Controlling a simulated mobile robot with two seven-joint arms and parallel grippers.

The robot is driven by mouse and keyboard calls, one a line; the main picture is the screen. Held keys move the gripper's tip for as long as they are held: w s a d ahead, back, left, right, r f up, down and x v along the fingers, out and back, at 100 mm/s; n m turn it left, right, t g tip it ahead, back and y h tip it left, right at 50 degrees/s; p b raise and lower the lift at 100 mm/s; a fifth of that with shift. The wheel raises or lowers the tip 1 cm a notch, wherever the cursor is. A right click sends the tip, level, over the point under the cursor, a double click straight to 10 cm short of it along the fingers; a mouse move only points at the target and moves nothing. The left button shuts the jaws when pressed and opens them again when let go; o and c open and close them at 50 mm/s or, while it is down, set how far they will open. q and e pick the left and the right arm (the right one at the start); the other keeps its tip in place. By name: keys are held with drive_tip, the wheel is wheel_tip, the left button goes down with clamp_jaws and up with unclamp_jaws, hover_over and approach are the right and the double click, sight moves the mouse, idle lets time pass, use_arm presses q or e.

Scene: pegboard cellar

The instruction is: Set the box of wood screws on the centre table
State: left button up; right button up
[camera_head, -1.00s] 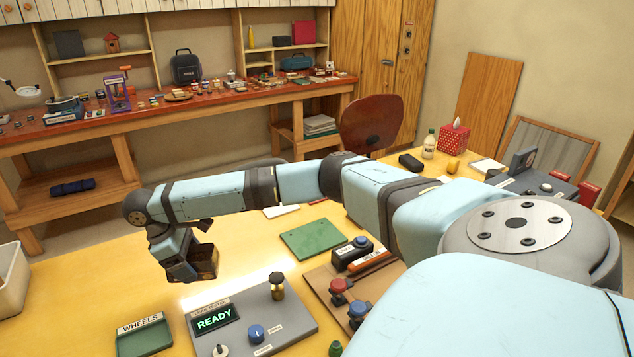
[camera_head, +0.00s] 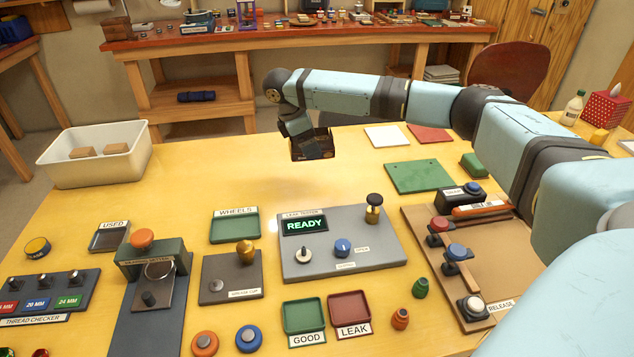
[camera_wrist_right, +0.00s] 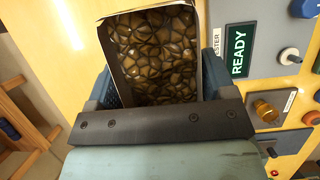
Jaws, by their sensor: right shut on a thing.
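The box of wood screws (camera_head: 312,146) is a small dark open-topped box, held above the yellow centre table (camera_head: 185,205) near its far edge. In the right wrist view the box (camera_wrist_right: 152,55) shows brown lumpy contents and pale rims. My right gripper (camera_head: 303,131) is shut on it, with a finger on either side of the box in the right wrist view (camera_wrist_right: 155,92). The box looks clear of the table top, but the height of the gap is hard to tell. My left gripper is in neither view.
A grey leak tester (camera_head: 372,248) reading READY stands nearer than the box. A green mat (camera_head: 418,176) and white sheet (camera_head: 387,136) lie to the right. A white bin (camera_head: 60,173) stands at the left. Bare yellow table lies between bin and box.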

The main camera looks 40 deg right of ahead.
sight(315, 194)
wheel_tip(315, 194, down, 14)
drive_tip(key=shift+r+b, duration=0.2)
drive_tip(key=shift+b, duration=0.45)
drive_tip(key=o, duration=1.2)
drive_tip(key=shift+f, duration=0.1)
drive_tip(key=shift+o, duration=0.2)
